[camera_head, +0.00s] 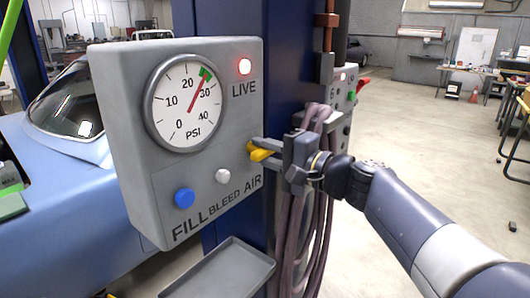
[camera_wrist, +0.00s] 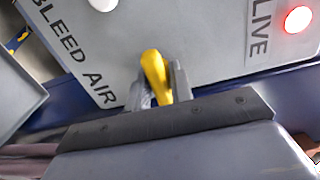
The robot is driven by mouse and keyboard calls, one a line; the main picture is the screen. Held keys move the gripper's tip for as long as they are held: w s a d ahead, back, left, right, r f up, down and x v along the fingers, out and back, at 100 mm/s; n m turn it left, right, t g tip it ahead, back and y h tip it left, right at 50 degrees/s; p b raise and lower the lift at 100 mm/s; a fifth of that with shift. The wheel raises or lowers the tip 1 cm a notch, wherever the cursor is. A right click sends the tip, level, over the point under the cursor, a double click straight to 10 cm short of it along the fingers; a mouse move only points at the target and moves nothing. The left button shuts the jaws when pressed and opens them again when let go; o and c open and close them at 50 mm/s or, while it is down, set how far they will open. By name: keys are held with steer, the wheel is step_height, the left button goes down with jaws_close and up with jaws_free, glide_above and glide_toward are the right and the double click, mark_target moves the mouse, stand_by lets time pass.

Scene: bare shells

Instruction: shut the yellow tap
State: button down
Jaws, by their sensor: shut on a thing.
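The yellow tap (camera_head: 258,153) is a small lever at the right edge of the grey panel (camera_head: 120,140), just above the word AIR. It also shows in the wrist view (camera_wrist: 153,68), with its rounded end sticking out past the fingers. My gripper (camera_head: 266,147) reaches in from the right and is shut on the tap. In the wrist view one grey finger lies on each side of the lever. The tap's root is partly hidden by the fingers, so I cannot tell its full turn.
The gauge (camera_head: 180,112) has its red needle at the green mark between 20 and 30. The red LIVE light (camera_head: 244,66) is lit. A blue FILL button (camera_head: 184,197) and a white BLEED button (camera_head: 223,175) sit below. Hoses (camera_head: 294,235) hang beside my gripper; a tray (camera_head: 218,270) juts out underneath.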

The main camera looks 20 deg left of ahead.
steer(key=c, duration=1.2)
jaws_free()
steer(key=shift+c, duration=0.2)
steer(key=b+v, duration=0.2)
steer(key=v, duration=0.8)
steer(key=shift+s+d, duration=0.15)
steer(key=shift+d, duration=0.2)
steer(key=shift+a, duration=0.1)
